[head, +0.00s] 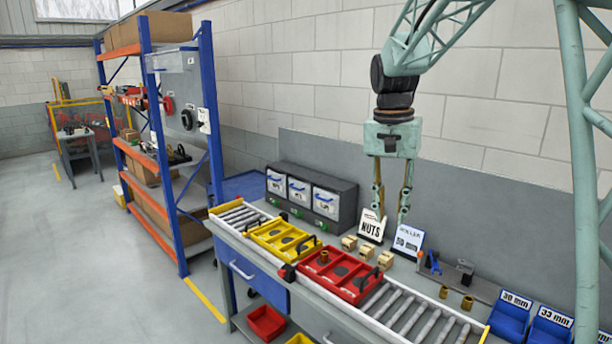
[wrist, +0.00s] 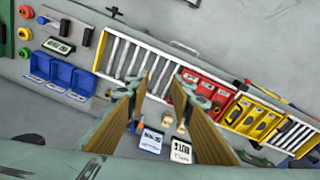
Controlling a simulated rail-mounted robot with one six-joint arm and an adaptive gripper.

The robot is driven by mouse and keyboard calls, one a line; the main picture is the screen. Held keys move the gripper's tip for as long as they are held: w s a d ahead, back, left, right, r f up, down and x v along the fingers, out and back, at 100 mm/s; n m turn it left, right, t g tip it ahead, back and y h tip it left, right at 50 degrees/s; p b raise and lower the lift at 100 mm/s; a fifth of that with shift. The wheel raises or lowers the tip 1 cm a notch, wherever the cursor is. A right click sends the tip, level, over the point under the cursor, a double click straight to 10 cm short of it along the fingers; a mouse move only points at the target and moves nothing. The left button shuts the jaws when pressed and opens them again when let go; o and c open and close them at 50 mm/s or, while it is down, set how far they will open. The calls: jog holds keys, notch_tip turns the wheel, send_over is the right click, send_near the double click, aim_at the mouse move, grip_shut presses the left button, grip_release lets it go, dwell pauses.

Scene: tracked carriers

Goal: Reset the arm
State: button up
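My gripper (head: 391,208) hangs pointing down above the back edge of the bench, over the small standing signs. Its two fingers are spread apart with nothing between them. In the wrist view my gripper (wrist: 162,92) also shows both fingers apart and empty. My arm reaches up and out of the top of the head view.
A NUTS sign (head: 371,226) stands below my gripper. Blue bins (head: 508,322) are at the right; a blue-orange shelf (head: 208,110) stands left.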

jog(key=s+r+n+t+b, duration=0.1)
jog(key=s+r, duration=0.2)
jog(key=s, duration=0.8)
jog(key=s+r+n+t+b, duration=0.1)
jog(key=s+r+n+b, duration=0.1)
jog(key=s, duration=1)
jog(key=s+f+n+b, duration=0.1)
jog(key=s+f, duration=0.2)
jog(key=s, duration=0.8)
jog(key=s+f+n+t+y+b, duration=0.1)
jog(key=s+f, duration=0.2)
jog(key=s, duration=0.8)
jog(key=shift+a+f+n+t, duration=0.15)
jog(key=shift+f+n+t, duration=0.15)
jog(key=shift+f, duration=0.05)
dwell(0.4)
